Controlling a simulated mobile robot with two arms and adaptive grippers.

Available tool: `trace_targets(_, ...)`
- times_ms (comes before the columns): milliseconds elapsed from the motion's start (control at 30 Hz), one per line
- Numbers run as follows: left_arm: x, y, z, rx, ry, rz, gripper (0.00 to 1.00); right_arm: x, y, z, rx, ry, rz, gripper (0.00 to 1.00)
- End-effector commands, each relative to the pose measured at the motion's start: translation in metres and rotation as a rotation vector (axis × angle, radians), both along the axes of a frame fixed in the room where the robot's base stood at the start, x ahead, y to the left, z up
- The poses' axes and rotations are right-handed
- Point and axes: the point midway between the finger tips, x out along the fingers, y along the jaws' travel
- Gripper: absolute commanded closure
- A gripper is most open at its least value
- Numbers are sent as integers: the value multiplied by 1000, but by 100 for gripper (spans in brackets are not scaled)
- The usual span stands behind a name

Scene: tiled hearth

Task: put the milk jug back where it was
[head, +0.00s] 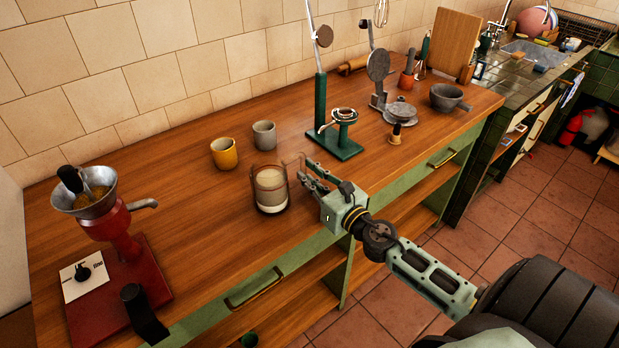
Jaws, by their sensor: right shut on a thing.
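The milk jug (270,190) is a clear glass jug with white milk in it. It is upright over the wooden counter, near the front edge and left of my right gripper. My right gripper (303,172) comes in from the right and is shut on the jug at its handle side. The fingers partly hide the handle. I cannot tell whether the jug's base touches the counter or is slightly above it. My left gripper is not in view.
A yellow cup (224,154) and a grey cup (264,135) stand behind the jug. A green lever stand (335,146) is close behind my right gripper. A red grinder (118,235) stands at the left. The wooden counter (185,205) is clear between grinder and jug.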

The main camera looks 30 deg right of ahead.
Motion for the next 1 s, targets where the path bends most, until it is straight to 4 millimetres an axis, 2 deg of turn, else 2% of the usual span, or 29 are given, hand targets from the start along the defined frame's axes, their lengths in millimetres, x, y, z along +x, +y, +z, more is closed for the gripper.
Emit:
trace_targets(33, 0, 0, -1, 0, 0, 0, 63, 0, 0, -1, 0, 0, 0, 86)
trace_targets(233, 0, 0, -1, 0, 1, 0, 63, 0, 0, -1, 0, 0, 0, 70)
trace_targets(600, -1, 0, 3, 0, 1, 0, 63, -1, 0, 2, 0, 1, 0, 70)
trace_targets(767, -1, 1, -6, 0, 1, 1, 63, -23, -1, -2, 0, 3, 1, 70)
trace_targets(1000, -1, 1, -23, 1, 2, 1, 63, -71, -3, -4, 1, 3, -1, 70)
